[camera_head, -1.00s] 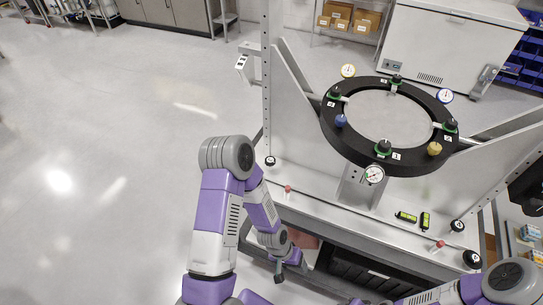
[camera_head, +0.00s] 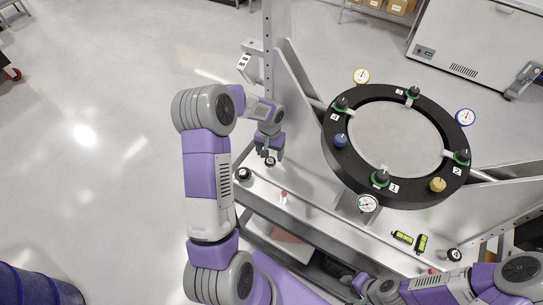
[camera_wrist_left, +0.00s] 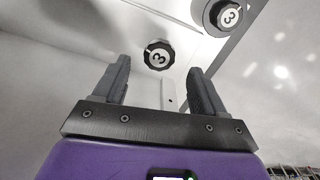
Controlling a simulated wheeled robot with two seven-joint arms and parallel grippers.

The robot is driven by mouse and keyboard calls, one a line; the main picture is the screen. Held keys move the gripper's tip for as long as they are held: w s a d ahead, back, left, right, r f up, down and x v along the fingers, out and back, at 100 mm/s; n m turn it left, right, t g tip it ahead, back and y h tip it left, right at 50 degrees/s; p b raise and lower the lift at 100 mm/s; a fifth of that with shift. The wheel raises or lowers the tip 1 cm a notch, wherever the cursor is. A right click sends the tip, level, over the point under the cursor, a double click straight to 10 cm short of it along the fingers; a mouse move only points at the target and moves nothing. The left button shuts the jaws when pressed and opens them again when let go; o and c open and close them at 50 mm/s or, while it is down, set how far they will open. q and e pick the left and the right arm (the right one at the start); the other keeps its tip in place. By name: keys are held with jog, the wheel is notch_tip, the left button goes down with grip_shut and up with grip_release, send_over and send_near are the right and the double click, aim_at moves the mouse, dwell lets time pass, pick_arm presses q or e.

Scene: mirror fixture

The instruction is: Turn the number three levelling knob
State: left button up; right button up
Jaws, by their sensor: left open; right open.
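A black knob with a white face marked 3 (camera_wrist_left: 158,56) lies ahead of my left gripper, appearing between its fingertips in the left wrist view. A second, larger-looking black knob also marked 3 (camera_wrist_left: 229,15) sits to its upper right on a metal edge. In the head view the two black knobs (camera_head: 270,162) (camera_head: 242,174) are at the fixture's left end. My left gripper (camera_head: 267,153) is open and empty over the farther one; it also shows in the left wrist view (camera_wrist_left: 159,72). I cannot tell any contact.
An upright post (camera_head: 268,60) stands just behind my left gripper. Two yellow-green levels (camera_head: 403,237) (camera_head: 421,243) lie on the bench. Open floor is left.

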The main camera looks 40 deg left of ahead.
aim_at(270, 161)
pick_arm(q)
jog(key=shift+f, duration=2)
jog(key=c, duration=1.1)
jog(key=shift+o, duration=0.2)
jog(key=shift+w+f+n+b, duration=0.1)
jog(key=shift+f+n+b, duration=0.05)
jog(key=shift+n+b, duration=0.85)
jog(key=shift+n, duration=0.5)
jog(key=o, duration=1.1)
jog(key=shift+c, duration=0.2)
